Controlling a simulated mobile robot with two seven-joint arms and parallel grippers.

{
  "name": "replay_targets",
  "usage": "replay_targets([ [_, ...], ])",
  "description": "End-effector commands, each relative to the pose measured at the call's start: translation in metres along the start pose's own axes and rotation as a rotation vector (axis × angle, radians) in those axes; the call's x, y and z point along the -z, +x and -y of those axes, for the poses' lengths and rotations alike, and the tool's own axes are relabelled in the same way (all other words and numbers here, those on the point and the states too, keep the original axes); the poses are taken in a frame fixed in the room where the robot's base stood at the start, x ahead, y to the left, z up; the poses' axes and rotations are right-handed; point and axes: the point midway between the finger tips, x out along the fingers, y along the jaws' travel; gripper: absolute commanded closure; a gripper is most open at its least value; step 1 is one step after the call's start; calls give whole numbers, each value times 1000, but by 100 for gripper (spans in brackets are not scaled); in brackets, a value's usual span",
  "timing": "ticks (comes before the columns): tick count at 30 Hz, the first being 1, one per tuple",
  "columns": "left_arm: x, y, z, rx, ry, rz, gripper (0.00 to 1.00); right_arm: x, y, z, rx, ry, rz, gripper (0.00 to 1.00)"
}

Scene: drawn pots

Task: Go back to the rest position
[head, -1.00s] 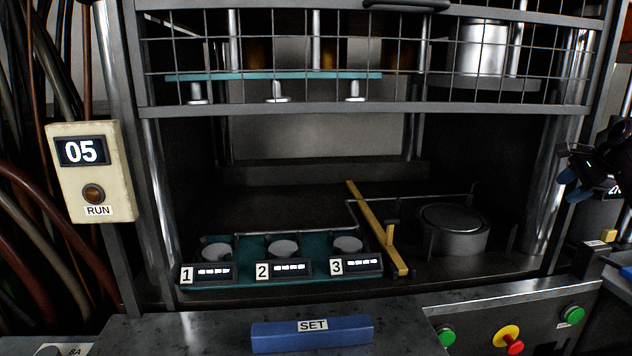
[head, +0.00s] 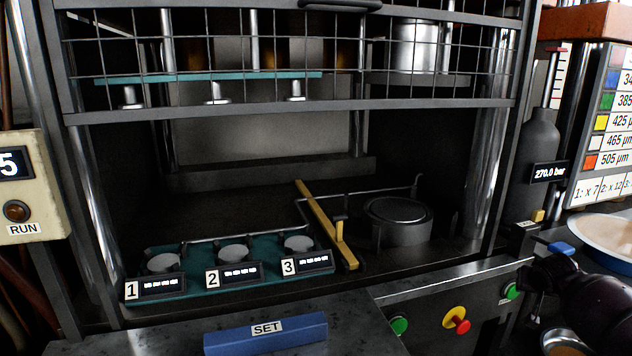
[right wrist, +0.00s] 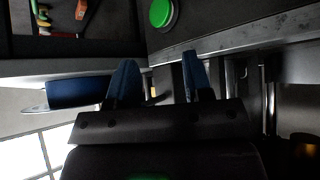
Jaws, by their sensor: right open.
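My right gripper shows in the right wrist view (right wrist: 161,78) with its two blue fingers apart and nothing between them. In the head view it is the dark hand with a blue fingertip (head: 562,249) at the lower right, in front of the bench and beside the control panel. Its second finger cannot be made out there. My left gripper is not in view.
A caged press stands ahead, with a teal tray (head: 210,289) and a round metal pot (head: 400,232) inside. A blue SET block (head: 265,334) lies in front. A pale bowl (head: 607,240) is close to my right arm. A green button (right wrist: 162,13) shows above the gripper.

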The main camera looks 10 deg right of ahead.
Motion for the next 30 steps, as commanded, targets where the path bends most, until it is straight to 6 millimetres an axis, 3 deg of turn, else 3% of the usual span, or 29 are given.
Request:
replay_targets([
  [1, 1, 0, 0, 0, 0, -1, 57, -21, 2, -6, -2, -76, -13, 54],
  [11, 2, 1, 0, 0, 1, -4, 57, -138, -16, -24, 54, -563, -110, 54],
  [21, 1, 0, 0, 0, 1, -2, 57, -262, -76, -29, 195, -1008, -205, 54],
  [30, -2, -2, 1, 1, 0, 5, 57, -329, -131, -26, 312, -1231, -276, 54],
])
